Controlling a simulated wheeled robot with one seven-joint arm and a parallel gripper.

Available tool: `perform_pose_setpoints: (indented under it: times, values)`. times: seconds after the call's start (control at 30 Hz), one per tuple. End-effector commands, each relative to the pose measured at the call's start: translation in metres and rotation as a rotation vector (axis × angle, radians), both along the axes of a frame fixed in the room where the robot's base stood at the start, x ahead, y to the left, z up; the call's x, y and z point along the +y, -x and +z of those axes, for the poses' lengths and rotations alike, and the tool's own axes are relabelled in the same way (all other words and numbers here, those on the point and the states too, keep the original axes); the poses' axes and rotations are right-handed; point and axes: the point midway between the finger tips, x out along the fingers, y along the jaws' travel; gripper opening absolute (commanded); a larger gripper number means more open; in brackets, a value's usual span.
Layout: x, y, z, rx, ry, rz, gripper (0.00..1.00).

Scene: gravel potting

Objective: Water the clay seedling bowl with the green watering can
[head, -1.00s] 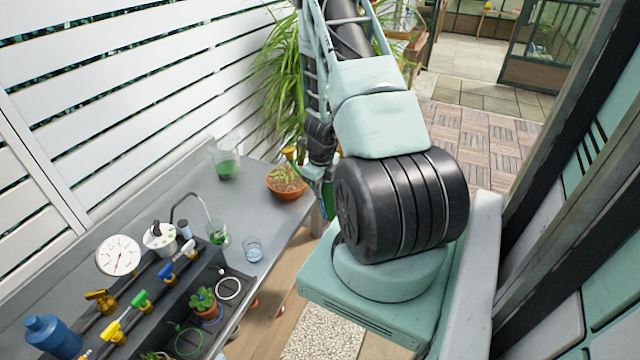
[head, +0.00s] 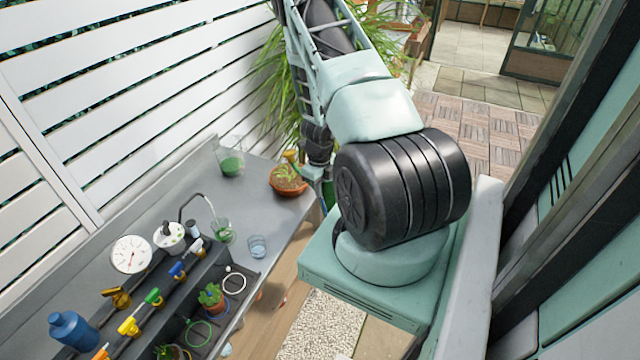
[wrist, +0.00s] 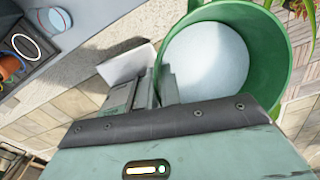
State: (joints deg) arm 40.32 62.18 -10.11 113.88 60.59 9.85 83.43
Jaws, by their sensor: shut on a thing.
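The clay seedling bowl (head: 287,187) stands near the right end of the grey bench, with small green seedlings in it. The green watering can (head: 328,192) is just right of the bowl, mostly hidden behind my arm. Its yellow spout end (head: 290,156) is over the bowl's far side. I cannot see any water falling. In the wrist view the can (wrist: 275,68) shows from above, with a pale blue-white surface inside. My gripper (wrist: 152,92) is shut at the can's side, seemingly on its handle, which is mostly hidden by the jaws.
A beaker of green stuff (head: 230,163) stands behind the bowl to the left. A glass of blue liquid (head: 257,247) is at the bench's front edge. A dial (head: 131,254), a blue bottle (head: 73,332) and several coloured valves are farther left. A leafy plant (head: 272,85) is behind.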

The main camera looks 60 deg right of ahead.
Motion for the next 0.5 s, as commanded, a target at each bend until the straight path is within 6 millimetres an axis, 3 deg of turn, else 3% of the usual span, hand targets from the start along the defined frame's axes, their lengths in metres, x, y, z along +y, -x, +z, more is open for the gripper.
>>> perform_pose_setpoints:
  times: [0.5]
  values:
    - [-0.0024,-0.0038,-0.0008,0.087,-0.024,0.011,0.00]
